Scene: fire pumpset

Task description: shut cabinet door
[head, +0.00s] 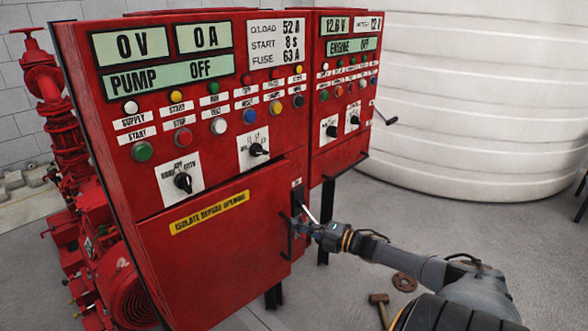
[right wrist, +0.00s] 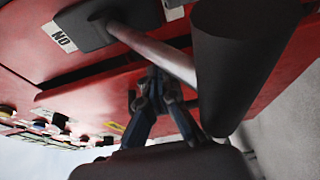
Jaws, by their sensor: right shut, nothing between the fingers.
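The cabinet door (head: 225,250) is the lower red panel of the left cabinet, with a yellow "ISOLATE BEFORE OPENING" label. It looks nearly flush with the cabinet front; I cannot tell whether it is fully shut. A dark handle (head: 291,238) is at its right edge. My right gripper (head: 306,229) is shut and empty, close to the door's right edge by the handle; contact is unclear. In the right wrist view its fingers (right wrist: 151,88) point at the red panel, near a grey rod (right wrist: 150,50) with a black grip (right wrist: 240,65). My left gripper is not in view.
A lever (head: 309,213) sticks out just above my right gripper. The right cabinet (head: 345,130) carries knobs and a crank. Red pump parts (head: 75,200) stand at left, a white tank (head: 475,100) behind at right. A mallet (head: 380,303) and a rusty disc (head: 404,282) lie on the floor.

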